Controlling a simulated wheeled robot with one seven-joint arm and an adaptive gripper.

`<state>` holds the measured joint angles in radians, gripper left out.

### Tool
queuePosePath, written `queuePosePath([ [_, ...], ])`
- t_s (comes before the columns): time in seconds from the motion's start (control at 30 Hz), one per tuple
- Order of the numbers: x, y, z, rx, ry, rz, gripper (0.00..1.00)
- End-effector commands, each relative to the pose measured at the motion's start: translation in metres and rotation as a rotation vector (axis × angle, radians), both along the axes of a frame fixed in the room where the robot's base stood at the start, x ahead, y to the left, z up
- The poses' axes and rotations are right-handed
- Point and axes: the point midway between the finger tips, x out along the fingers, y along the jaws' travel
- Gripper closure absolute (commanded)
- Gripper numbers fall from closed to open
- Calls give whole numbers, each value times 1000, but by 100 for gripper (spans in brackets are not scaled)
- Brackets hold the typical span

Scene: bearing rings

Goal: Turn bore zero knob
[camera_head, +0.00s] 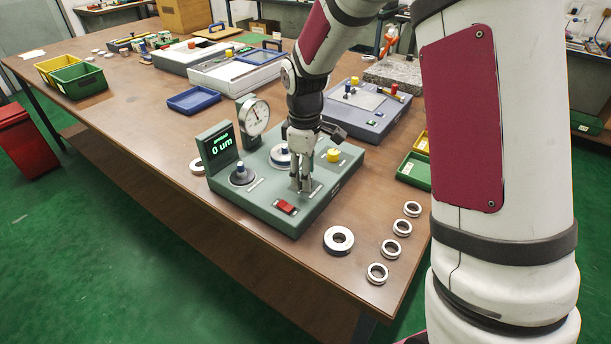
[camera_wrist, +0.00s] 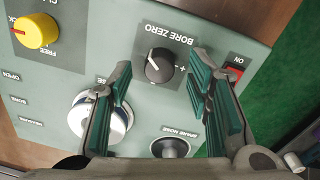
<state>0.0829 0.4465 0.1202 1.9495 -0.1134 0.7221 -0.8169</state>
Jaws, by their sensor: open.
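The bore zero knob (camera_wrist: 160,65) is black and round with a white pointer line, on a grey-green panel (camera_wrist: 62,75) under the upside-down label BORE ZERO in the wrist view. My gripper (camera_wrist: 161,70) is open, one finger on each side of the knob in the picture, with gaps to it. How far the fingertips are above the panel is hard to tell. In the head view my gripper (camera_head: 302,186) points down over the grey-green gauge unit (camera_head: 262,213), and the knob is hidden. The display (camera_head: 219,147) reads 0 um.
A red switch (camera_head: 286,207) lies close to my fingers; it also shows in the wrist view (camera_wrist: 235,72). A yellow knob (camera_head: 333,155), a dial gauge (camera_head: 254,116) and a metal plug (camera_wrist: 101,117) are nearby. Several rings (camera_head: 339,240) lie on the table at right.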

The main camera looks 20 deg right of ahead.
Motion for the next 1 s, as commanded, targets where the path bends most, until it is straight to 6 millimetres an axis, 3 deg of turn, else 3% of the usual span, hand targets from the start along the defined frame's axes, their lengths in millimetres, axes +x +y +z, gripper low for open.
queuePosePath([
  [0.2,0,-1,-13,0,0,0,54],
  [0.47,0,-1,-13,-1,-1,0,54],
  [0.67,0,-1,-13,-1,-1,0,100],
  [1.0,0,-1,-13,0,0,-27,100],
])
